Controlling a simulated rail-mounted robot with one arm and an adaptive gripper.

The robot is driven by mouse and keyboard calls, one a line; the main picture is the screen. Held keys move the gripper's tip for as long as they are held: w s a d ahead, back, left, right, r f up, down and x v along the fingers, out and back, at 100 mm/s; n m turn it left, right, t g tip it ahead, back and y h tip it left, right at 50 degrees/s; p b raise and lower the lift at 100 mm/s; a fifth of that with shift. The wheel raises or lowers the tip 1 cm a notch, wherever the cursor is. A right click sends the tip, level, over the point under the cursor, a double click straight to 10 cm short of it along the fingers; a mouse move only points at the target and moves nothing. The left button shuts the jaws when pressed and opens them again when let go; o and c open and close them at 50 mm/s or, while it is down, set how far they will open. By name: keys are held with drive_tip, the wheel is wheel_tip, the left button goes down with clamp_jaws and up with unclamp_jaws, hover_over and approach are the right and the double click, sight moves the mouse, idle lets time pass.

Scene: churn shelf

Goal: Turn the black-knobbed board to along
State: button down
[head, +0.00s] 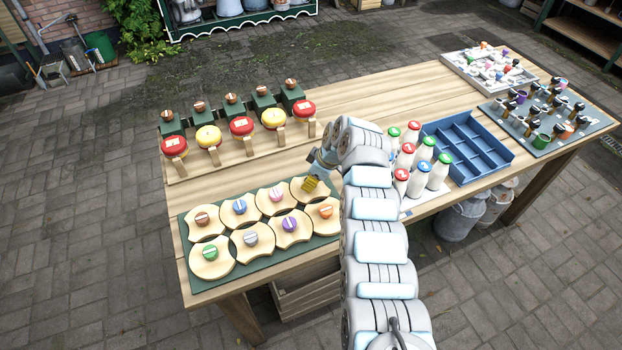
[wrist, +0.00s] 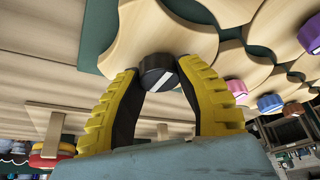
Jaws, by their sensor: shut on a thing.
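The black-knobbed board (head: 299,191) is a pale wooden board at the back right corner of the green mat (head: 187,235). In the wrist view the board (wrist: 190,42) has a curved outline and lies close beside a neighbouring board. Its black knob (wrist: 158,72) has a white stripe, which shows slanted there. My gripper (wrist: 160,80) has two yellow ribbed fingers with dark pads, shut around this knob. In the head view my gripper (head: 311,184) is over the board and hides the knob.
Several similar boards with coloured knobs fill the mat, the pink-knobbed one (head: 275,195) and the orange-knobbed one (head: 326,211) nearest. Red and yellow discs (head: 241,126) stand behind. White bottles (head: 418,180) and a blue crate (head: 500,157) stand right of my arm.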

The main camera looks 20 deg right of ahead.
drive_tip(key=c, duration=1.8)
unclamp_jaws()
drive_tip(key=shift+a, duration=0.1)
drive_tip(key=m+p, duration=0.2)
drive_tip(key=shift+h+p, duration=0.3)
drive_tip(key=shift+p, duration=0.1)
clamp_jaws()
drive_tip(key=m+t+p, duration=0.1)
drive_tip(key=m+p, duration=0.2)
drive_tip(key=shift+s+a+h, duration=0.1)
drive_tip(key=shift+h, duration=0.3)
drive_tip(key=m+h+p, duration=0.1)
drive_tip(key=m+p, duration=0.1)
drive_tip(key=m, duration=0.2)
drive_tip(key=shift+h, duration=0.4)
unclamp_jaws()
drive_tip(key=m, duration=0.2)
drive_tip(key=m+h, duration=0.1)
drive_tip(key=m, duration=0.1)
drive_tip(key=shift+f+m+h+p, duration=0.2)
drive_tip(key=shift+m+h+p, duration=0.1)
drive_tip(key=shift+m+p, duration=0.1)
drive_tip(key=shift+m+g+h+b, duration=0.4)
drive_tip(key=shift+m+h+b, duration=0.3)
drive_tip(key=shift+m, duration=1.2)
drive_tip(key=shift+r, duration=0.1)
clamp_jaws()
drive_tip(key=o, duration=1.2)
unclamp_jaws()
drive_tip(key=shift+c, duration=0.2)
